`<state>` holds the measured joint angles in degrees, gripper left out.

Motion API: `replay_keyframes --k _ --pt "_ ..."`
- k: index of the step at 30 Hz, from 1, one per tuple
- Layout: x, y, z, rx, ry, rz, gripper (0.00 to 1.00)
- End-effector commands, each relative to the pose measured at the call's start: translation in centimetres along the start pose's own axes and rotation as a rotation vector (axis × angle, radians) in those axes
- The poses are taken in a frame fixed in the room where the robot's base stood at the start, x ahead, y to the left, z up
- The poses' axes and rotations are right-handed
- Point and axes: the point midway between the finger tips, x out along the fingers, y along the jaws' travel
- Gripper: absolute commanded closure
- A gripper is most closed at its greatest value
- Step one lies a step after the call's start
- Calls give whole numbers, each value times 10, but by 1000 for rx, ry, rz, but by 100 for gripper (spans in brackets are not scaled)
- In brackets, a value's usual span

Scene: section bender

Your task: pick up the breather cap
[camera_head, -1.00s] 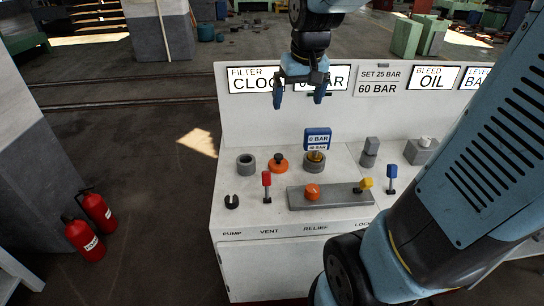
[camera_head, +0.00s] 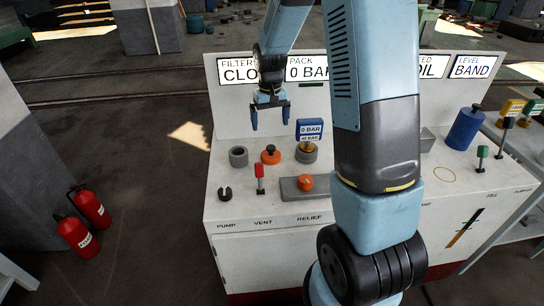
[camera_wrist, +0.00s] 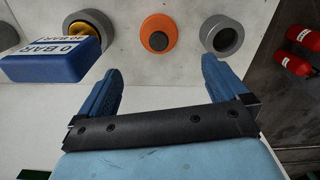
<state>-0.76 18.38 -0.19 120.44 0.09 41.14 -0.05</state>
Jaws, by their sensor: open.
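An orange disc with a dark knob (camera_head: 270,154), which looks like the breather cap, sits on the white bench top between a grey ring and the gauge post. In the wrist view the cap (camera_wrist: 158,34) is at the top centre, beyond the gap between my fingers. My gripper (camera_head: 270,122) points down, open and empty, above the bench and apart from the cap. In the wrist view both blue fingers of my gripper (camera_wrist: 158,68) are spread apart. Nothing hides the cap in either view.
The grey ring (camera_head: 238,156) is left of the cap. A blue gauge sign (camera_head: 309,130) stands close on the right. A red lever (camera_head: 259,178) and an orange knob (camera_head: 305,182) are in front. The sign panel (camera_head: 235,100) rises behind. A blue cylinder (camera_head: 464,128) stands far right.

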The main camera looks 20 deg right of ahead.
Motion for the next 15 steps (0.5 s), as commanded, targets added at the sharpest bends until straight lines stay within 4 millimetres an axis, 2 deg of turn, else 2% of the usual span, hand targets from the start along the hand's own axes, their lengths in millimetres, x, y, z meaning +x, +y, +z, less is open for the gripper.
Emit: replay_keyframes --k 9,15 --pt "52 0 1 0 -5 0 0" --pt "76 0 1 0 -2 0 0"
